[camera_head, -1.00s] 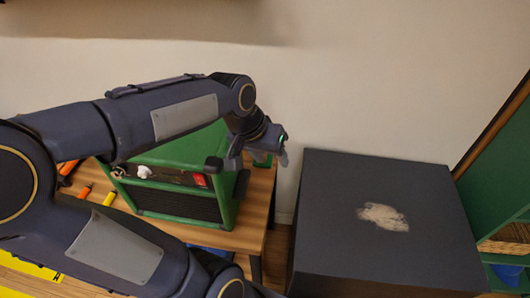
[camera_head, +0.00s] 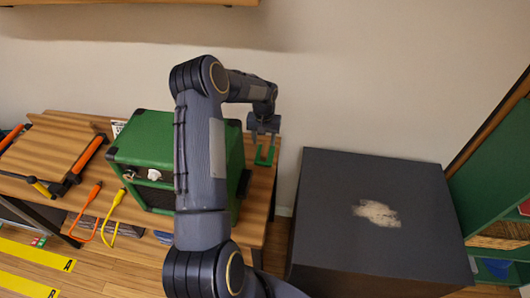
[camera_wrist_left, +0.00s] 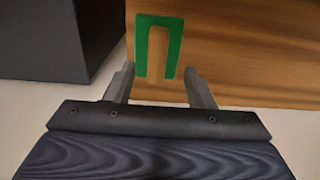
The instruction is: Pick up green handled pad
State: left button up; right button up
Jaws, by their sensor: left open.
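The green handled pad (camera_head: 265,158) is at the right end of the wooden table, to the right of the green amp. In the left wrist view it shows as a green U-shaped outline (camera_wrist_left: 144,48) against the wood. My left gripper (camera_head: 264,131) is open and empty above and just behind the pad in the head view. In the left wrist view, its two fingers (camera_wrist_left: 160,80) stand to either side of the U's open end, with the pad beyond the tips. I cannot tell the exact gap in depth. My right gripper is not in view.
The green amp (camera_head: 150,135) stands left of the pad, partly hidden by my left arm. A dark box (camera_head: 340,200) with a pale patch stands right, past a gap.

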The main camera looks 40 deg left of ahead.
aim_at(265, 149)
pick_arm(q)
notch_tip(265, 149, down, 6)
jog(key=shift+d+r+p, duration=0.15)
jog(key=shift+r+p, duration=0.1)
jog(key=shift+p, duration=0.9)
jog(key=shift+w+f, duration=0.1)
jog(key=shift+f, duration=0.2)
grip_shut()
